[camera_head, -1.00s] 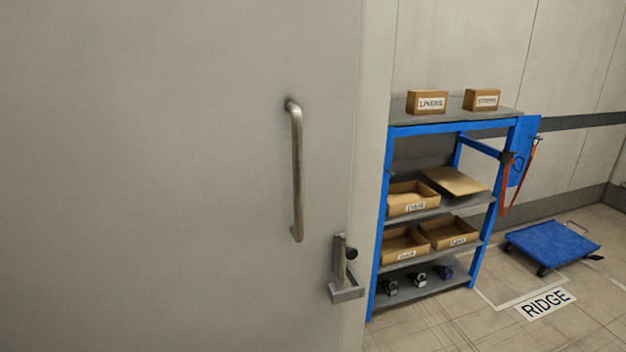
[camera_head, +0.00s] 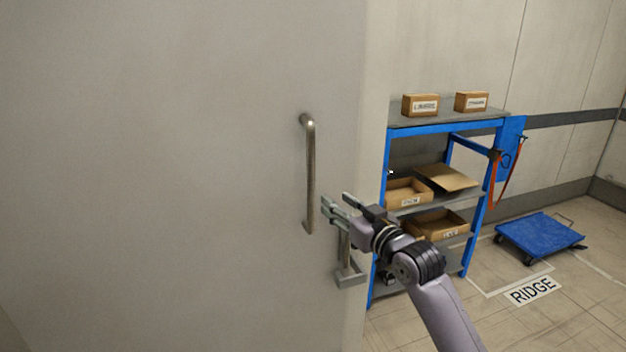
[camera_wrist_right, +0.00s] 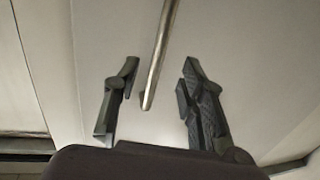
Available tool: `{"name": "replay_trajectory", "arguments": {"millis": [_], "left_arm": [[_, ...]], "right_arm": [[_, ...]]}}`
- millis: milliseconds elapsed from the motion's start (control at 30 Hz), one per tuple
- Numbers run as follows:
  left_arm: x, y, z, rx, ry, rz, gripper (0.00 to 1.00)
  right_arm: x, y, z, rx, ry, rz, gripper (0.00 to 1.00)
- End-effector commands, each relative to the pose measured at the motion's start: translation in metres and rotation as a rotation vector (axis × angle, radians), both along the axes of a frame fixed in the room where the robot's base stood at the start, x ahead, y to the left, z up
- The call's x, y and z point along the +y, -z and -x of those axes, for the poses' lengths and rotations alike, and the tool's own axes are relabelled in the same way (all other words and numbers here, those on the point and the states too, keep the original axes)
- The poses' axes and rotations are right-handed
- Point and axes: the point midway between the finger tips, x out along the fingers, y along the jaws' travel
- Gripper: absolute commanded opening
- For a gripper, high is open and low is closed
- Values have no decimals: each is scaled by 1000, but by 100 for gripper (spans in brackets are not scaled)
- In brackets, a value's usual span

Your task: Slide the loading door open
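The loading door (camera_head: 180,170) is a large pale grey panel filling the left of the head view. A vertical metal bar handle (camera_head: 310,175) is fixed near its right edge. A metal latch bracket (camera_head: 348,272) sits lower right of the handle, partly hidden by my right gripper. My right gripper (camera_head: 334,206) is open, just right of the handle's lower part. In the right wrist view the handle (camera_wrist_right: 160,55) shows ahead, its lower end between the two open fingers (camera_wrist_right: 157,85). I cannot tell if a finger touches it. My left gripper is not in view.
A blue-framed shelf (camera_head: 440,126) with cardboard boxes and trays stands to the right of the door, partly behind my right arm. A blue flat trolley (camera_head: 540,237) is on the floor farther right, near a floor label reading RIDGE (camera_head: 533,291).

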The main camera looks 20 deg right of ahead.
Motion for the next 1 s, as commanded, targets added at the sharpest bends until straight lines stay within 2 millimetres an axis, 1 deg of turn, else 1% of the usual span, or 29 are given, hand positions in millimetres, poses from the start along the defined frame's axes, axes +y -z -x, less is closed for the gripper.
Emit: {"name": "replay_trajectory", "arguments": {"millis": [33,200,400,500,600,733,1000], "left_arm": [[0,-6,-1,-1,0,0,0],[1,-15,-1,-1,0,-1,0],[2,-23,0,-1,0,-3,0],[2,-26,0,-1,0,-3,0],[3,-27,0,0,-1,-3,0],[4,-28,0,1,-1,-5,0],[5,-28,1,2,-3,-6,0]], "right_arm": [[4,-4,-12,0,-2,-3,38],[11,-3,-46,0,0,-2,38],[20,-2,-82,1,0,-1,38],[24,-2,-96,1,0,0,38],[26,-1,-107,0,-1,0,38],[28,0,-116,0,0,0,38],[29,0,-120,0,0,1,38]]}}
